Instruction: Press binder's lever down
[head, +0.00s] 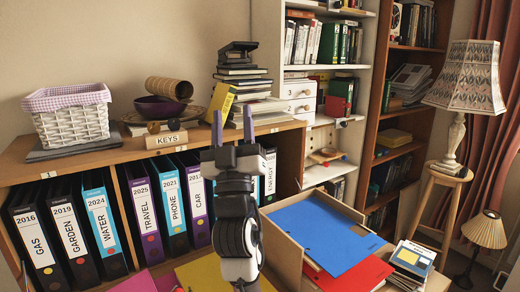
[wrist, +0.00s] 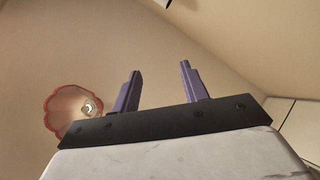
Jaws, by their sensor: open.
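Several black binders stand upright in the low wooden shelf, spines facing me. A white-label group at left has GAS (head: 37,240), GARDEN (head: 71,232) and a blue-label WATER binder (head: 104,225). Past a divider stand TRAVEL (head: 144,212), PHONE (head: 172,205) and CAR (head: 198,205). An ENERGY binder (head: 270,176) shows partly behind my arm. I cannot make out a lever on any binder. My gripper (head: 232,128) is open and empty, fingers pointing up, in front of the shelf top. The wrist view shows its two purple fingers (wrist: 159,76) apart with nothing between them.
The shelf top holds a white basket (head: 72,124), a purple bowl (head: 160,107), a KEYS block (head: 166,139) and stacked books (head: 241,75). At lower right are blue (head: 325,232) and red folders (head: 352,274). A lamp (head: 466,80) stands right. The wrist view faces a ceiling lamp (wrist: 78,107).

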